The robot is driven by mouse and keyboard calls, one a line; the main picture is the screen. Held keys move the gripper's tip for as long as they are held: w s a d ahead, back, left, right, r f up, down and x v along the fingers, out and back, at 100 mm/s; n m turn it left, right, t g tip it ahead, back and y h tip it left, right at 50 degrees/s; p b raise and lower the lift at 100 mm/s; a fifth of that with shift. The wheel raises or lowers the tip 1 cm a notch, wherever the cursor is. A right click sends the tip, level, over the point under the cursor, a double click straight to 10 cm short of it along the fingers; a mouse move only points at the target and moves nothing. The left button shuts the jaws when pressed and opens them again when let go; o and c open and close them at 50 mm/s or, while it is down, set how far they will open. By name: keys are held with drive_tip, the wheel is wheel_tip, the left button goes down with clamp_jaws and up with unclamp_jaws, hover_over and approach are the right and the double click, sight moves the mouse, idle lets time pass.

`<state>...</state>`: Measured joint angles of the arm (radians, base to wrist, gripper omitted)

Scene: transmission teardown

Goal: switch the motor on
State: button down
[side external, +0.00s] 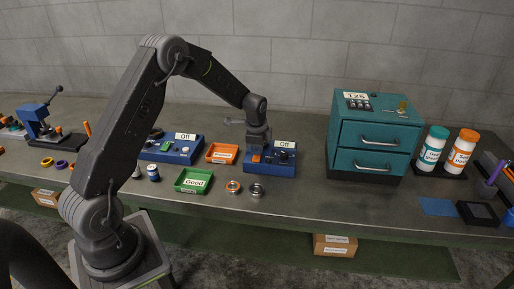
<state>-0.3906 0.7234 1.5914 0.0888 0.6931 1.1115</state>
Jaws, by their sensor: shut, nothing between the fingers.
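Two blue boxes with "Off" signs stand on the workbench; I cannot tell from the picture which one runs the motor. The right blue box (272,170) has its "Off" sign (285,144) at the back and dark parts on top. My gripper (257,152) is shut and empty, pointing down at the left part of this box, by an orange patch (256,158). Whether it touches the box is too small to tell, and it hides part of the top. The left blue box (172,157) has its own "Off" sign (185,137), a green part and a pale knob.
An orange tray (221,154) and a green "Good" tray (193,181) lie left of the right box. Two rings (233,187) lie in front. A teal drawer cabinet (375,135) stands right, beside two bottles (433,150). The bench front between is mostly clear.

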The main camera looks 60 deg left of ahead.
drive_tip(key=shift+f+g, duration=0.3)
drive_tip(key=shift+s+d+r, duration=0.15)
drive_tip(key=shift+s+d, duration=0.4)
drive_tip(key=shift+r, duration=0.2)
drive_tip(key=shift+r, duration=0.4)
wheel_tip(320, 180, up, 13)
drive_tip(key=s+d, duration=0.1)
drive_tip(key=shift+s+d, duration=0.25)
drive_tip(key=shift+w+f, duration=0.1)
